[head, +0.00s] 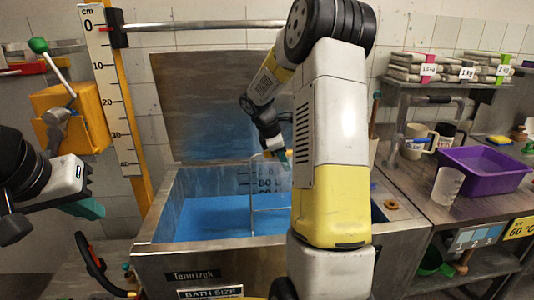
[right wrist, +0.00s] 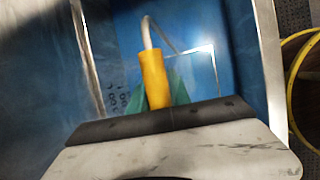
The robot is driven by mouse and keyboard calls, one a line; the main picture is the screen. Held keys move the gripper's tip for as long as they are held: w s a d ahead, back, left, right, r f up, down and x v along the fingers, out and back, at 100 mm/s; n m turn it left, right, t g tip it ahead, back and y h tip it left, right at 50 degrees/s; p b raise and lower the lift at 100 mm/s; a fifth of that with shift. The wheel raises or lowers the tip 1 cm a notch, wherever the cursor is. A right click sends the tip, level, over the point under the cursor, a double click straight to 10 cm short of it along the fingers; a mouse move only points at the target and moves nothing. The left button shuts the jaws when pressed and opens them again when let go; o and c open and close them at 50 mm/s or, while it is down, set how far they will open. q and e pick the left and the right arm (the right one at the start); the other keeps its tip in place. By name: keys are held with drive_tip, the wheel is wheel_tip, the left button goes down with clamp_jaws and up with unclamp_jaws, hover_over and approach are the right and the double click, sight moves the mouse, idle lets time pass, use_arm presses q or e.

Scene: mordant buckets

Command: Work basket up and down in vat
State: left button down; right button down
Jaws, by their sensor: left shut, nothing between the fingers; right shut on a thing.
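The vat (head: 215,252) is an open steel tank with blue liquid (head: 205,218) inside and litre marks on its inner back wall. My right gripper (head: 279,156) is over the vat, shut on the yellow handle (right wrist: 154,78) of the basket. The basket's thin pale frame (head: 252,208) hangs below it and reaches down to the blue liquid. In the right wrist view, part of the basket frame (right wrist: 213,62) shows past the handle. My arm hides much of the basket and the vat's right side. My left gripper (head: 92,209) is shut and empty, left of the vat.
A centimetre scale post (head: 112,90) stands at the vat's left. The raised lid (head: 215,105) is behind it. The right-hand bench holds a purple tub (head: 484,172), a clear beaker (head: 447,186) and mugs. A yellow box (head: 70,118) is on the left.

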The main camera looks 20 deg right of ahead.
wheel_tip(320, 180, down, 7)
drive_tip(key=shift+f, duration=0.15)
idle(0.5)
idle(0.4)
drive_tip(key=shift+r, duration=7.4)
drive_tip(key=shift+f, duration=0.1)
